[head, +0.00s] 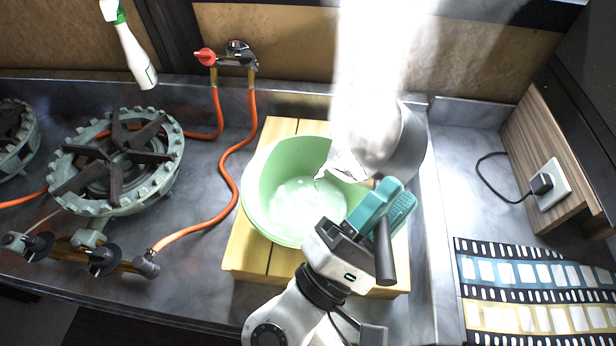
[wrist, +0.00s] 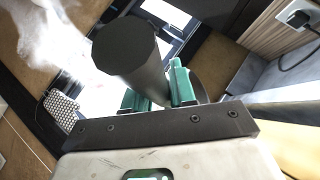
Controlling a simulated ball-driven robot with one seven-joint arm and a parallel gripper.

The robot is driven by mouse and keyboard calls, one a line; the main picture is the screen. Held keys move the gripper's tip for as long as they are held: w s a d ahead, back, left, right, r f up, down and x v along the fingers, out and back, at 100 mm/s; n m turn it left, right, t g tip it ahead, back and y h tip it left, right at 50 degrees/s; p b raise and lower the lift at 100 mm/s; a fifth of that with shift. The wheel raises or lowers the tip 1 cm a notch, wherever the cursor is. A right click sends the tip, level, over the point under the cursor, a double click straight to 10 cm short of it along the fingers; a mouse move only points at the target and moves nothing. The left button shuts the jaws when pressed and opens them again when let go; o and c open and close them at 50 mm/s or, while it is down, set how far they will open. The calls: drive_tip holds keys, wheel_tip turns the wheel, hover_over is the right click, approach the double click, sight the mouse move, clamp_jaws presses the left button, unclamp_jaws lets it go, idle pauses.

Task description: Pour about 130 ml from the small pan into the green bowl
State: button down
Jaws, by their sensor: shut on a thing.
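The green bowl (head: 258,190) stands on a wooden board and holds pale, whitish contents. The small pan (head: 409,150) is grey and hangs over the bowl's upper right side, tilted, with its mouth towards the left. A ragged white patch shows at its lip above the bowl; I cannot tell clearly whether a stream is falling. My gripper (head: 386,206) has teal fingers shut on the pan's dark handle, right of the bowl. In the wrist view the handle (wrist: 130,50) sits between the teal fingers (wrist: 160,88). A white plume hides much of the pan.
The wooden board (head: 248,247) lies on the grey counter. A gas burner (head: 115,165) with orange hoses stands left. A spray bottle (head: 133,50) is behind it. A wall socket (head: 550,185) with a plug and a film-strip patterned mat (head: 535,290) are at right.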

drive_tip(key=w+d+f+m+g+y+p, duration=0.1)
drive_tip(key=d+m+g+y+p, duration=0.1)
drive_tip(key=d+m+g, duration=0.3)
drive_tip(key=shift+w+d+f+m+y+p, duration=0.15)
drive_tip(key=shift+d+f+m+y+p, duration=0.2)
drive_tip(key=shift+d+p, duration=0.6)
drive_tip(key=shift+d, duration=0.3)
idle(0.9)
drive_tip(key=shift+w+d+f+m+g+y+p, duration=0.1)
drive_tip(key=shift+d+f+m+g+y+p, duration=0.15)
drive_tip(key=shift+d+g+y+p, duration=0.25)
drive_tip(key=shift+w+d+f+m+g+y+p, duration=0.1)
drive_tip(key=shift+d+f+m+g+y+p, duration=0.2)
drive_tip(key=shift+d, duration=0.35)
drive_tip(key=shift+w+d+f+m+g+y+p, duration=0.1)
drive_tip(key=shift+d+f+m+g+y+p, duration=0.15)
drive_tip(key=shift+d+y+p, duration=0.25)
